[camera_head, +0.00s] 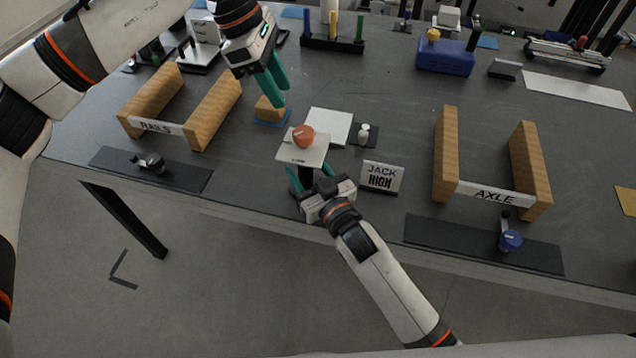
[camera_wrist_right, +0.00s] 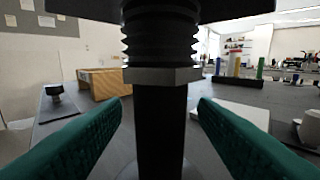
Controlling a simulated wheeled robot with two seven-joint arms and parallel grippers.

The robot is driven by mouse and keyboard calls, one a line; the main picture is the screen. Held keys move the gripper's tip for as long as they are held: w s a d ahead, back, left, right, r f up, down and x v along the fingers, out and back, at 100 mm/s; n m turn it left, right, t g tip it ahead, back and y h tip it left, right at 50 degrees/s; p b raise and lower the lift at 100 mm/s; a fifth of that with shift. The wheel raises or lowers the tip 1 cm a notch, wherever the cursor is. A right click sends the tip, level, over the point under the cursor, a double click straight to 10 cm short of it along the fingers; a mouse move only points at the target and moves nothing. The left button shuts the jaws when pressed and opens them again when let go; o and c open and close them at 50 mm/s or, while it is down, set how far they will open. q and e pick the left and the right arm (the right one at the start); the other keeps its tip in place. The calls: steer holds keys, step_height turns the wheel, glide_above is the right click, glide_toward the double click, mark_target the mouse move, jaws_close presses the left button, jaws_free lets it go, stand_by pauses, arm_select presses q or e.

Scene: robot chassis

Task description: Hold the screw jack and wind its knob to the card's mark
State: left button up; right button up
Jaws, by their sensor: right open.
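The screw jack has a pale square top plate (camera_head: 290,150) with an orange knob (camera_head: 303,135) on it. Its dark column shows close up in the right wrist view, with a ribbed bellows (camera_wrist_right: 160,35) above a collar and a black post (camera_wrist_right: 162,125). My right gripper (camera_head: 306,180) is open around the post, with a visible gap on each side. The card (camera_head: 382,177) reading "JACK HIGH" stands right of the jack. My left gripper (camera_head: 280,98) points down, behind and left of the knob, apart from it. Its finger gap is unclear.
A wooden block (camera_head: 268,108) sits near my left fingertips. The wooden RAILS frame (camera_head: 155,126) stands left and the AXLE frame (camera_head: 495,193) right. A white pad (camera_head: 328,126) and a small pale piece (camera_head: 364,132) lie behind the jack.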

steer(key=shift+w+a, duration=0.2)
steer(key=shift+w, duration=0.3)
jaws_close()
stand_by(0.8)
